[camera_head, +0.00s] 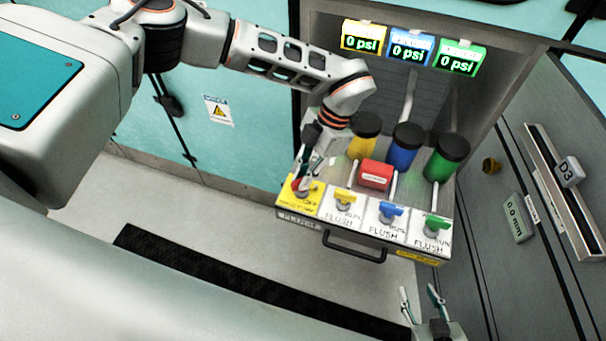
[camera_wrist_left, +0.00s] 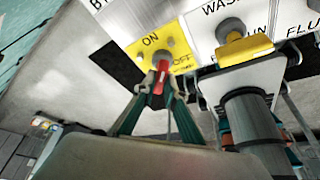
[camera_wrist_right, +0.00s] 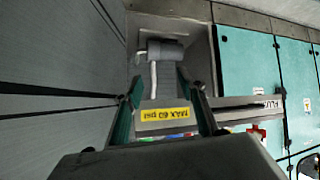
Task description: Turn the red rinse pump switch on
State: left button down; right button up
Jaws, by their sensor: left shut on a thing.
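The red rinse pump switch (camera_wrist_left: 161,76) sits on a yellow plate (camera_wrist_left: 150,47) marked ON and OFF. In the left wrist view its red handle points down the picture, towards my gripper, with ON to its upper left and OFF to its right. My left gripper (camera_wrist_left: 159,92) is shut on the handle, one fingertip on each side. In the head view this gripper (camera_head: 304,180) comes down over the yellow plate (camera_head: 294,200) at the panel's left end and partly hides the switch. My right gripper (camera_head: 422,299) is open and empty, in front of the panel at the lower right.
Yellow, blue and green flush valves (camera_head: 391,211) stand in a row right of the switch. Behind them are a red box (camera_head: 375,176) and black-capped yellow, blue and green bottles (camera_head: 403,146). A black drawer handle (camera_head: 354,248) juts out at the front. Grey cabinet doors stand at right.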

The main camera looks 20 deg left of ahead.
pick_arm(q)
jog(key=shift+w+r+n+h+p, duration=0.15)
jog(key=shift+n+h+p, duration=0.25)
jog(key=shift+n, duration=0.6)
jog(key=n+h+p, duration=0.1)
jog(key=n+p, duration=0.1)
jog(key=n, duration=0.2)
jog(key=shift+a+g, duration=0.1)
jog(key=shift+g, duration=0.3)
jog(key=shift+n+h+p, duration=0.7)
jog(key=shift+n, duration=0.6)
jog(key=c, duration=2.1)
grip_release()
jog(key=v, duration=1.1)
jog(key=shift+w+r, duration=0.25)
jog(key=shift+w, duration=0.1)
